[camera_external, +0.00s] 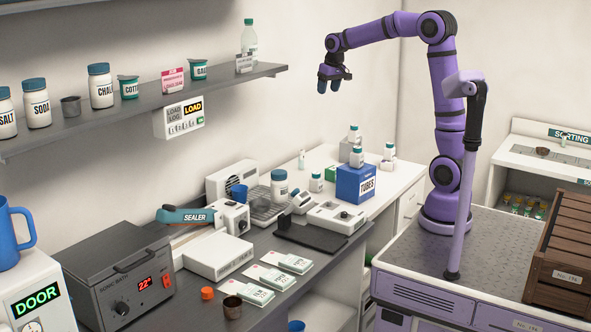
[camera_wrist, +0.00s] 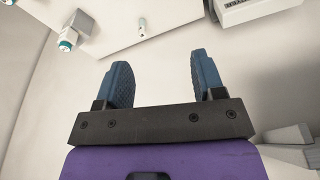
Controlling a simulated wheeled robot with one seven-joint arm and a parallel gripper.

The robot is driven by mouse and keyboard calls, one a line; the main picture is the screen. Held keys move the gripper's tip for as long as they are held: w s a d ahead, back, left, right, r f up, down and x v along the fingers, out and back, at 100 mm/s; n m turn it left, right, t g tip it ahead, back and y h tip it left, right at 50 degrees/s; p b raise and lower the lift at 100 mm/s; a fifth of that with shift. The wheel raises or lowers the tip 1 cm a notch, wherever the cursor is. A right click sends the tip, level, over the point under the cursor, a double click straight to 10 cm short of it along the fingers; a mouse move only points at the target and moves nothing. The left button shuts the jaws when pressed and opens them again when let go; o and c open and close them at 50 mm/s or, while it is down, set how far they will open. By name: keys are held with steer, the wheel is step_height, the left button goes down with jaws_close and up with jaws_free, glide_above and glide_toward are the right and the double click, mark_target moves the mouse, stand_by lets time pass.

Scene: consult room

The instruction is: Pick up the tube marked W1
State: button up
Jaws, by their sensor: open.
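My gripper (camera_external: 329,86) is open and empty, held high in the air above the far end of the counter. Its two blue fingers are spread apart in the wrist view (camera_wrist: 160,62). I cannot read a W1 mark on anything. A blue box marked TUBES (camera_external: 356,184) stands on the counter below, with bottles on top. Several small tubes with yellow and green tops (camera_external: 524,207) sit in the white cabinet at the right; their marks are too small to read. A slim white item (camera_external: 302,159) stands near the wall, possibly the one in the wrist view (camera_wrist: 142,27).
A shelf (camera_external: 150,97) with jars and cups runs along the left wall. The dark counter (camera_external: 265,243) holds a sealer, a sonic bath, packets and other devices. A brown slatted crate (camera_external: 565,255) stands at the right. The air around my gripper is clear.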

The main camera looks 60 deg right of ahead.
steer(key=w+d+f, duration=0.4)
steer(key=w+f, duration=0.1)
steer(key=w, duration=0.3)
steer(key=m+g, duration=0.2)
steer(key=g, duration=0.1)
glide_above(301, 154)
steer(key=f, duration=2.2)
steer(key=shift+w+d, duration=0.35)
steer(key=shift+d, duration=0.05)
steer(key=shift+d+f, duration=0.15)
steer(key=shift+f, duration=2.65)
steer(key=shift+d+f, duration=0.1)
steer(key=shift+f, duration=2.65)
steer(key=c, duration=1)
steer(key=shift+r, duration=0.15)
